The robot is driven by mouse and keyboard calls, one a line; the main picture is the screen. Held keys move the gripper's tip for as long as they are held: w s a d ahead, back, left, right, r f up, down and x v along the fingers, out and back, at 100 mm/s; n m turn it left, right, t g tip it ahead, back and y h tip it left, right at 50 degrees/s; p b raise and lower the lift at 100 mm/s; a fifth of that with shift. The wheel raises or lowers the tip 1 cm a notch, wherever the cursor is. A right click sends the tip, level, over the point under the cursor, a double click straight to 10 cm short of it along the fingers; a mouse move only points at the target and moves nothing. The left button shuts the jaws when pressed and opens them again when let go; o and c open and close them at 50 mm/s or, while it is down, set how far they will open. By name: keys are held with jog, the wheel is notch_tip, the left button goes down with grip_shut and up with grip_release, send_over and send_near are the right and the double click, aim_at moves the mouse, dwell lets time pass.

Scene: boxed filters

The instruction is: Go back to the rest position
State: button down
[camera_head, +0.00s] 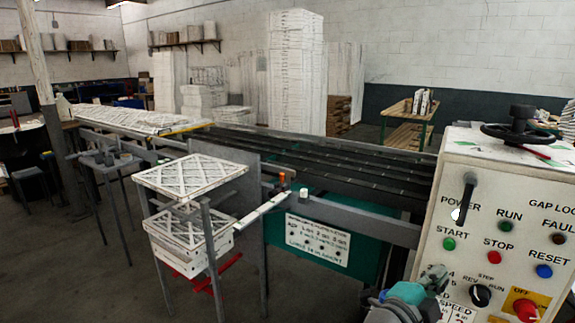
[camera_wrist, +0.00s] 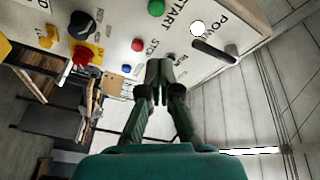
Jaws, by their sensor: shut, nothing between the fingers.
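My gripper (camera_wrist: 158,75) is shut and empty in the wrist view, its fingertips together in front of the control panel (camera_wrist: 180,35). In the head view my gripper (camera_head: 435,278) is at the lower right, in front of the lower left part of the white control panel (camera_head: 470,195). The panel carries a green start button (camera_head: 448,244), a red stop button (camera_head: 492,257), a blue reset button (camera_head: 544,271) and a dark lever (camera_head: 464,198) by the word POWER. I cannot tell whether the fingertips touch the panel.
A conveyor (camera_head: 330,160) runs left from the panel. White framed filters are stacked on a metal stand (camera_head: 212,255) at the left. A black handwheel (camera_head: 522,132) tops the panel, and a red knob (camera_head: 526,309) sits low on it. Grey floor (camera_head: 70,270) is open at lower left.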

jog(key=s+a+f+n+t+y, duration=0.25)
jog(key=s+f+n+y, duration=0.55)
jog(key=f, duration=0.5)
jog(key=s+a+f+n+t+y, duration=0.1)
jog(key=s+a+f+n+y, duration=0.25)
jog(key=s+f+n, duration=0.65)
jog(key=s+a+f+n+y, duration=0.35)
jog(key=s+f, duration=0.25)
jog(key=s, duration=0.4)
jog(key=s+r, duration=0.2)
jog(key=s, duration=0.5)
jog(key=s+a+r+n, duration=0.1)
jog(key=s+r, duration=0.2)
jog(key=s, duration=0.4)
jog(key=shift+s+a, duration=0.15)
jog(key=shift+s, duration=0.15)
jog(key=shift+n, duration=0.25)
